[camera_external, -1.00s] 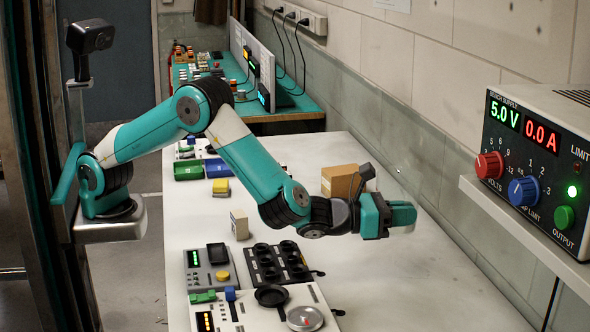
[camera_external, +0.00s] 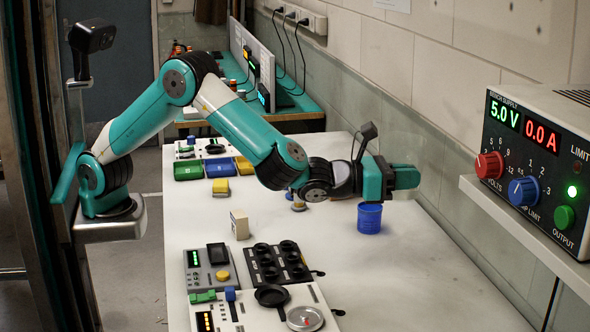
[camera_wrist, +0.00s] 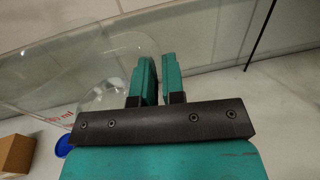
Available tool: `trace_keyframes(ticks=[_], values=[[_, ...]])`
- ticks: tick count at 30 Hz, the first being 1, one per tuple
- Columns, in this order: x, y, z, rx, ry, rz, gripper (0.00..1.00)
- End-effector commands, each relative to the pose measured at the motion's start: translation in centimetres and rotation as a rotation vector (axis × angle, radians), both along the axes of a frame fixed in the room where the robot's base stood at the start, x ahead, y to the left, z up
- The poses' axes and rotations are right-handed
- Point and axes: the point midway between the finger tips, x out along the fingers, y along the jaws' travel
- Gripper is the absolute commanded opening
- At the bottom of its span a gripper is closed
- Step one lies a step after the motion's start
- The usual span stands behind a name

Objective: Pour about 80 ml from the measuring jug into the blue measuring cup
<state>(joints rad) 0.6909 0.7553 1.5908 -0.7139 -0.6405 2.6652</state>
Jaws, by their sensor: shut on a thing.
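The blue measuring cup (camera_external: 370,219) stands upright on the white bench, just below and left of my gripper (camera_external: 404,178). A blue edge of the cup (camera_wrist: 63,146) shows at the lower left of the wrist view. In the wrist view, a clear measuring jug (camera_wrist: 105,62) with red markings lies beyond and left of my gripper's fingers (camera_wrist: 160,82). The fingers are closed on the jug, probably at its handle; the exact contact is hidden.
A cardboard box (camera_wrist: 16,154) is at the wrist view's lower left. A small beige box (camera_external: 239,224), a black tray (camera_external: 277,263) and control panels (camera_external: 208,270) occupy the bench's left and front. A power supply (camera_external: 535,160) stands right. The bench's right front is clear.

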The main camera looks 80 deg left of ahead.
Motion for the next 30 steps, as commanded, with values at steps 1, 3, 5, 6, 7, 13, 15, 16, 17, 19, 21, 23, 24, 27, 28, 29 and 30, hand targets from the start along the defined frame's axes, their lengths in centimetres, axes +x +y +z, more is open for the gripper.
trace_keyframes(ticks=[1,3,5,6,7,13,15,16,17,19,21,23,24,27,28,29,30], values=[[0.2,0.3,-0.9,0.005,0.002,0.006,0.00],[0.4,0.8,-2.5,0.008,0.002,0.013,0.00],[0.6,1.3,-4.3,0.012,-0.001,0.020,0.00],[0.6,1.7,-5.6,0.016,-0.002,0.024,0.00],[0.7,2.0,-6.7,0.019,-0.002,0.025,0.00],[0.4,4.0,-13.0,0.034,-0.008,0.021,0.00],[0.2,4.6,-14.7,0.040,-0.007,0.015,0.00],[0.0,4.8,-15.2,0.042,-0.008,0.012,0.00],[0.0,4.9,-15.8,0.042,-0.007,0.009,0.00],[-0.2,5.2,-16.7,0.045,-0.007,0.003,0.00],[-0.4,5.4,-17.4,0.048,-0.007,-0.001,0.00],[-0.4,5.5,-17.6,0.047,-0.006,-0.003,0.00],[-0.5,5.5,-17.7,0.047,-0.006,-0.004,0.00],[-0.5,5.5,-17.8,0.047,-0.006,-0.004,0.00],[-0.5,5.5,-17.8,0.047,-0.006,-0.004,0.00],[-0.5,5.5,-17.8,0.047,-0.006,-0.004,0.00],[-0.5,5.5,-17.8,0.047,-0.006,-0.004,0.00]])
